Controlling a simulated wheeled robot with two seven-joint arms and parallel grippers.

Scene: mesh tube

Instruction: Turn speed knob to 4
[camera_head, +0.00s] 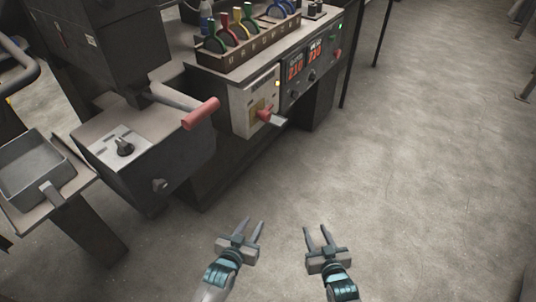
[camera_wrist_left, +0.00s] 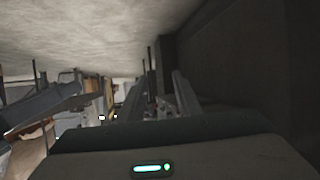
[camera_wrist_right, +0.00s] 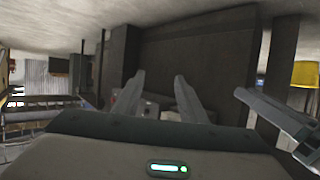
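A black knob (camera_head: 124,147) sits on a white plate with dark markings, on top of the grey machine housing at the left in the head view. Its setting and any label are too small to read. A smaller dark knob (camera_head: 312,76) shows on the panel with red digital displays; I cannot tell from lettering which knob is for speed. My left gripper (camera_head: 239,224) is open and empty, over the floor in front of the machine, right of and below the housing knob. My right gripper (camera_head: 316,229) is open and empty, further right. Both are apart from the machine.
A red-handled lever (camera_head: 200,113) juts out beside the housing knob. A rack of coloured rings (camera_head: 240,47) stands on the machine. A grey tray (camera_head: 35,168) is at far left. Floor at right is clear.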

